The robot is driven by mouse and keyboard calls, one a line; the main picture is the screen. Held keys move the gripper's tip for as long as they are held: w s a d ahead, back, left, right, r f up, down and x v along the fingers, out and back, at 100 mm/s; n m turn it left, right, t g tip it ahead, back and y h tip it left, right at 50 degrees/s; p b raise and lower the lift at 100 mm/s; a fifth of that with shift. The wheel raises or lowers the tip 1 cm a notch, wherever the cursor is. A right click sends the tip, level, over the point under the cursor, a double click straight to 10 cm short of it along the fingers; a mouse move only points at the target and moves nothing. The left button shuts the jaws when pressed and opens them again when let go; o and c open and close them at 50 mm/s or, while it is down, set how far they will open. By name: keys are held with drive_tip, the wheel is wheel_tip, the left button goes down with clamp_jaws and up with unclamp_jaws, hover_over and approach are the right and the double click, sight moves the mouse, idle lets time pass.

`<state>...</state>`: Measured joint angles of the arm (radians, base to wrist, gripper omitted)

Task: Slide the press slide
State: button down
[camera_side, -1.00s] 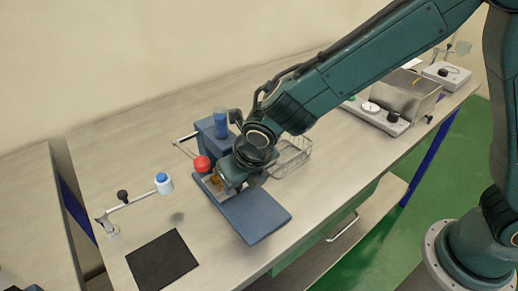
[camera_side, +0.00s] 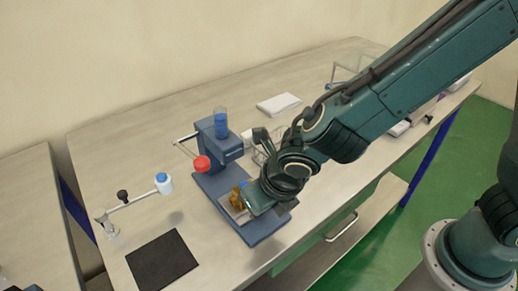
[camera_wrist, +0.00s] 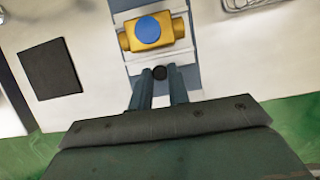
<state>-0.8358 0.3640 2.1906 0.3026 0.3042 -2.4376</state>
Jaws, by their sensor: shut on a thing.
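The press slide (camera_side: 234,214) is a pale plate on the blue base (camera_side: 262,232) of the press. It also shows in the wrist view (camera_wrist: 148,65). It carries a yellow fitting (camera_side: 237,198) with a blue round top, seen from above in the wrist view (camera_wrist: 149,30). My gripper (camera_wrist: 160,80) is shut on the slide's dark knob (camera_wrist: 160,72), one finger on each side of it. In the side view my gripper (camera_side: 256,200) is at the slide's right edge and hides part of it. The red press head (camera_side: 201,164) is behind the slide, not over it.
A blue cylinder (camera_side: 220,123) tops the press column. A black mat (camera_side: 162,262) lies at the front left. An arm with a blue-topped white piece (camera_side: 164,184) stands left of the press. A wire basket (camera_wrist: 250,3) is partly seen on the other side.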

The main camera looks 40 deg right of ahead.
drive_tip(key=shift+s, duration=2.15)
drive_tip(key=c, duration=1.3)
unclamp_jaws()
drive_tip(key=shift+c, duration=0.2)
drive_tip(key=shift+r, duration=0.15)
drive_tip(key=shift+v, duration=0.8)
drive_tip(key=v, duration=1.2)
drive_tip(key=shift+s, duration=0.1)
